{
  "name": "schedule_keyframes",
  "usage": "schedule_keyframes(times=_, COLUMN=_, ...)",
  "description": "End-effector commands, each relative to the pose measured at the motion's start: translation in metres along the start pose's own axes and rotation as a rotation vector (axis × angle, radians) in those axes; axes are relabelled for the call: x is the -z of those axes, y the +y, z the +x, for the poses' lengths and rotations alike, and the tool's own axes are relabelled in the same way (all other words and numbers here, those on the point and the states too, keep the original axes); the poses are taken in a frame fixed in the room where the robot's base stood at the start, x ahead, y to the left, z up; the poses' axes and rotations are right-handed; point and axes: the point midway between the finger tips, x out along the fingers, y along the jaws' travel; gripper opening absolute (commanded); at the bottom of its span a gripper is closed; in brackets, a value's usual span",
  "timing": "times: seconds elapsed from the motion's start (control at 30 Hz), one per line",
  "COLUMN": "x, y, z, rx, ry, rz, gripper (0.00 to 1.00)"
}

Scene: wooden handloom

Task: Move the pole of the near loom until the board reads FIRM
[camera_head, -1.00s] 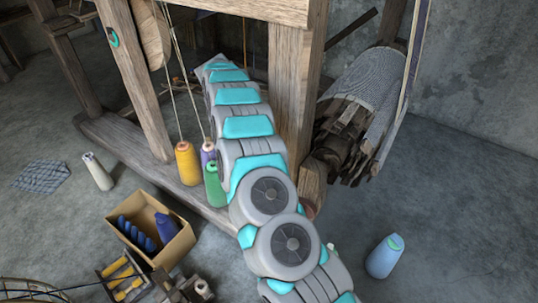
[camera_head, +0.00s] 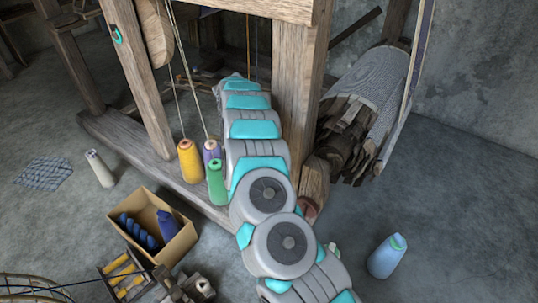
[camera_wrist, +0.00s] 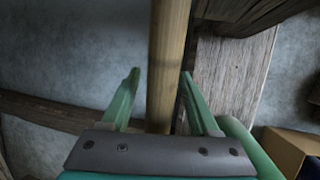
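The near wooden loom fills the upper middle of the head view, with a thick upright post (camera_head: 298,90) and a low beam. My arm reaches in beside this post, and its far end and my gripper are hidden there. In the wrist view, a round wooden pole (camera_wrist: 168,55) runs up through the middle. My gripper (camera_wrist: 160,72) has its green fingers apart, one on each side of the pole. A gap shows between the left finger and the pole; the right finger is close beside it. I cannot tell whether it touches. No board with a reading is visible.
Yellow (camera_head: 190,162), purple and green (camera_head: 217,184) thread cones stand left of my arm. A cardboard box (camera_head: 180,245) of blue spools is at lower left. A pale blue cone (camera_head: 386,257) stands on open floor at right. A cloth roll (camera_head: 372,95) is behind the post.

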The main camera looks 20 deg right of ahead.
Motion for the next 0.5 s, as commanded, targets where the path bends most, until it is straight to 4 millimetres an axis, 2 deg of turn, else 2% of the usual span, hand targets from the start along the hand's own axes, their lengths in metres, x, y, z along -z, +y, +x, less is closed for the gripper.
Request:
schedule_keyframes(times=0.07, x=0.0000, y=0.0000, z=0.0000, rx=0.000, ry=0.000, rz=0.000, gripper=0.52)
schedule_keyframes(times=0.5, x=0.0001, y=-0.0002, z=0.0000, rx=0.000, ry=0.000, rz=0.000, gripper=0.02)
